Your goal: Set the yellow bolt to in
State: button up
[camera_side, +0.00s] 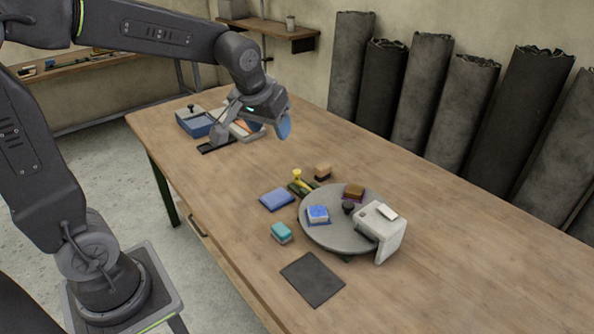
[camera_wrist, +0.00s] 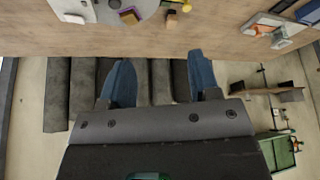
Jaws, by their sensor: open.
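The yellow bolt (camera_side: 303,186) is on a small dark green base on the table, beside the far left edge of a grey round turntable. A yellow knob stands up at its far end. It is small in the side view, and I cannot tell whether it is in or out. In the wrist view a yellow piece (camera_wrist: 187,7) shows at the top edge, partly cut off. My gripper (camera_side: 283,127) is above the table, behind and left of the bolt, well apart from it. In the wrist view its two blue fingers (camera_wrist: 161,82) are apart with nothing between them.
The turntable (camera_side: 325,236) carries a blue block, a brown block and a black knob. A white box (camera_side: 380,232) stands at its right edge. A blue pad (camera_side: 277,199), a teal block (camera_side: 281,232), a tan block (camera_side: 322,172) and a dark mat (camera_side: 312,278) lie around it.

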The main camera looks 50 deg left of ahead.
jog(key=w+a+f+n, duration=0.3)
jog(key=w+a+f, duration=0.35)
jog(key=w, duration=0.35)
jog(key=n+g+y, duration=0.1)
jog(key=n, duration=0.1)
send_near(297, 171)
jog(key=x, duration=0.9)
jog(key=shift+d, duration=0.1)
jog(key=shift+r, duration=0.1)
grip_shut()
